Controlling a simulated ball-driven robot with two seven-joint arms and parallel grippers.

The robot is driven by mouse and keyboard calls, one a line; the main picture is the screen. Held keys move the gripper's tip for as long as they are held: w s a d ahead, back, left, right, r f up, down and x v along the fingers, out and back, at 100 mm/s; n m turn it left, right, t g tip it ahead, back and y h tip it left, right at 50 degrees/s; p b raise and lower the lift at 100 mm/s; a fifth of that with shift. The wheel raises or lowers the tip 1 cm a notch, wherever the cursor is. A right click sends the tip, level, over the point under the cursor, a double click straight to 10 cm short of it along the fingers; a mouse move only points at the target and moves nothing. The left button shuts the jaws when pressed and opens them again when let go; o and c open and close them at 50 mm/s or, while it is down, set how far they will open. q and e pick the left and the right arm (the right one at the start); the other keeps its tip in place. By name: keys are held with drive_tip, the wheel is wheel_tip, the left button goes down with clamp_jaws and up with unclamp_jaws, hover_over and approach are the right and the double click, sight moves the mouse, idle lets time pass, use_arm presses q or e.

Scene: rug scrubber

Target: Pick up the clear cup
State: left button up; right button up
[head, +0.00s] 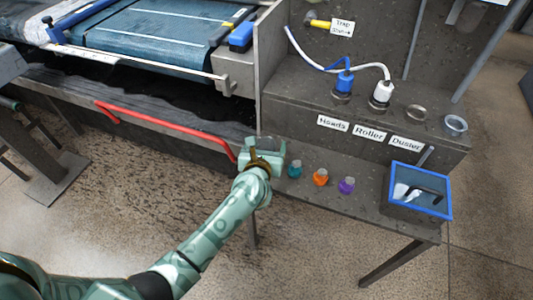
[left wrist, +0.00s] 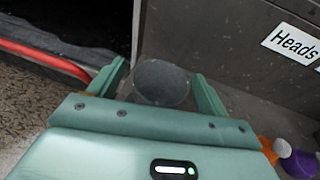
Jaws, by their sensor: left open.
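A round, see-through grey cup (left wrist: 160,85) shows between the two fingers of my left gripper (left wrist: 160,72) in the left wrist view, with a gap on each side. In the head view my left gripper (head: 265,143) is open at the left end of the low grey ledge, pointing at the grey wall. The cup there is mostly hidden by the gripper and hard to make out. My right gripper is not in view.
Teal (head: 295,169), orange (head: 320,177) and purple (head: 346,185) bottles stand right of the gripper. A blue-rimmed bin (head: 448,205) is farther right. A red rail (head: 165,125) runs to the left. Another clear cup-like piece (head: 455,126) sits on the upper shelf.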

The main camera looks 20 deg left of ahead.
use_arm(q)
drive_tip(key=c, duration=1.1)
drive_tip(key=shift+o, duration=0.2)
